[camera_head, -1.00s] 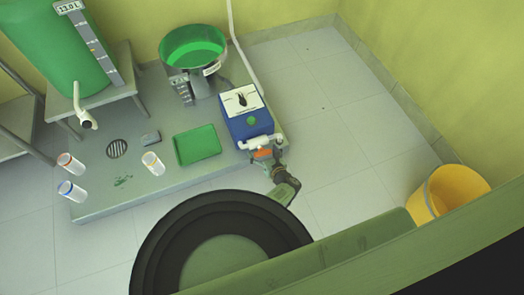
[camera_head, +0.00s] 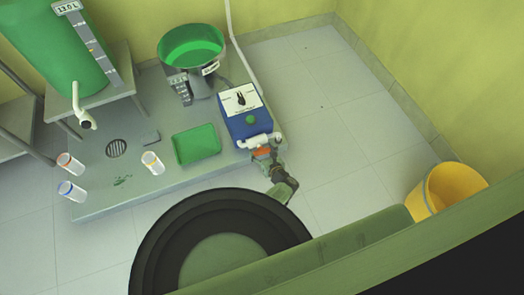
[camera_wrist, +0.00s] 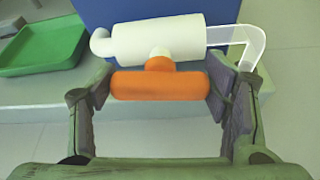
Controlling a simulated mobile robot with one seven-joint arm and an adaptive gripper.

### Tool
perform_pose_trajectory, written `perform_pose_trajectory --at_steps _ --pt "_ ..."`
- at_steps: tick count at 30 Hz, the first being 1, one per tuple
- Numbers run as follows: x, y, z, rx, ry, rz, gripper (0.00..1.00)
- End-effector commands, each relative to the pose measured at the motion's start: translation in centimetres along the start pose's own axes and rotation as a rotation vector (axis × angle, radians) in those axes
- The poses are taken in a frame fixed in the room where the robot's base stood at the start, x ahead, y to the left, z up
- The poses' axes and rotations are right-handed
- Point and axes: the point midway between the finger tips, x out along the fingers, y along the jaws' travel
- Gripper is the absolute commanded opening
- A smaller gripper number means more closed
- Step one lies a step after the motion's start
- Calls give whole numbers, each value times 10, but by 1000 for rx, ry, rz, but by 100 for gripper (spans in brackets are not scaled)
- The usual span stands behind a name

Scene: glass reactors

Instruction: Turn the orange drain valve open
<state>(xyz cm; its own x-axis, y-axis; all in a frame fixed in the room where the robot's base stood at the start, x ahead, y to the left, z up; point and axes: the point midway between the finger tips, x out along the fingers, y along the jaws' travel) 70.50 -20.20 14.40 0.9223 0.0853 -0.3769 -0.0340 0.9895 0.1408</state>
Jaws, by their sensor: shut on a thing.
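The orange drain valve handle (camera_wrist: 160,85) is a short bar on a stub in front of a white horizontal pipe (camera_wrist: 160,40). In the wrist view the bar lies about parallel to the pipe. My gripper (camera_wrist: 165,88) has a finger at each end of the bar and is shut on it. In the head view my gripper (camera_head: 267,163) is at the front of the blue box, partly covering the orange handle (camera_head: 262,152).
The blue box (camera_head: 247,127) stands on a low grey platform near its right edge. A green tray (camera_head: 197,145) lies to its left. Several small containers and a floor drain (camera_head: 116,148) are further left. A yellow bucket (camera_head: 450,190) stands at right; the floor between is clear.

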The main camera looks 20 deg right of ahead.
Motion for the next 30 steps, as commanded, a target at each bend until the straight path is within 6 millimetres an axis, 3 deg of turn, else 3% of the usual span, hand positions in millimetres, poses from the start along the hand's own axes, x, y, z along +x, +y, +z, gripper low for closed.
perform_pose_trajectory --at_steps 6,16,17,26,30 --pt "0 2 1 -125 2 -51 42" --pt "1 0 0 -148 2 -61 42" --pt "1 0 0 -148 2 -61 70" --pt "0 1 0 -146 2 -60 90" --pt "0 1 0 -145 2 -60 90"
